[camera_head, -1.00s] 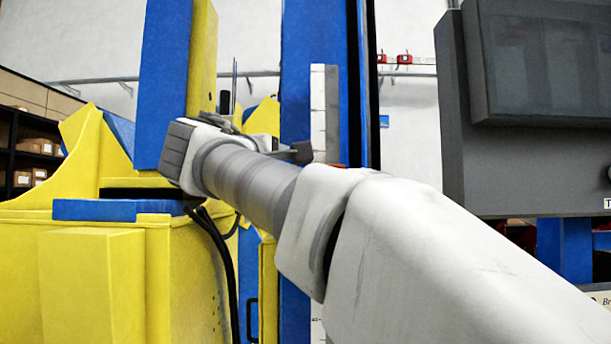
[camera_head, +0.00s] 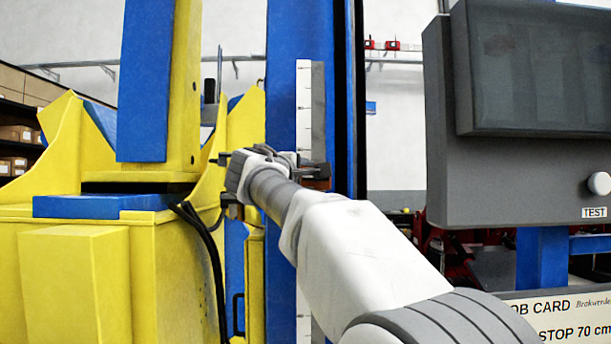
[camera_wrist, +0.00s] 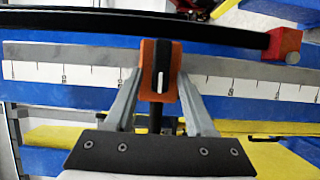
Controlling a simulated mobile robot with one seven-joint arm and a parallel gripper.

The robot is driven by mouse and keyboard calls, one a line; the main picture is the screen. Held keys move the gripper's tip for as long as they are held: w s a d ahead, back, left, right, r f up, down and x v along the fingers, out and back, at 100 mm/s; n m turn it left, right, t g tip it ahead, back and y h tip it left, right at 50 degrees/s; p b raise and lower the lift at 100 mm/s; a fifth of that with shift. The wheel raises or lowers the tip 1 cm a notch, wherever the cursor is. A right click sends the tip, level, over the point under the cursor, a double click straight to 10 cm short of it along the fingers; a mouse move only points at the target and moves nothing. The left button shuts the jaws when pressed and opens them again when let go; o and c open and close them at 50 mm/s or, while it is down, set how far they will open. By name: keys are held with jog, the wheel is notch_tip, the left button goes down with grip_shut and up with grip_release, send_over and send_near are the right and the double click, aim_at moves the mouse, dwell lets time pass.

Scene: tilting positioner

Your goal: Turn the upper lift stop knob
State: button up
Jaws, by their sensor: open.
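The upper lift stop is an orange block with a black knob (camera_wrist: 161,72) on its face, marked by a short white line. It sits on the white ruler scale (camera_wrist: 75,74), which runs sideways in the wrist view and upright in the head view (camera_head: 304,95). My gripper (camera_wrist: 160,84) is open, with one finger on each side of the orange block and knob. I cannot tell whether the fingers touch it. In the head view my gripper (camera_head: 300,165) is at the scale, beside an orange-brown part that is partly hidden.
A red block (camera_wrist: 283,45) is at the right of the wrist view, by a black bar (camera_wrist: 130,27). A grey control box (camera_head: 520,185) with a white knob (camera_head: 599,183) labelled TEST stands right. A job card (camera_head: 560,320) reads "STOP 70 cm". The yellow positioner (camera_head: 75,270) stands left.

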grip_shut()
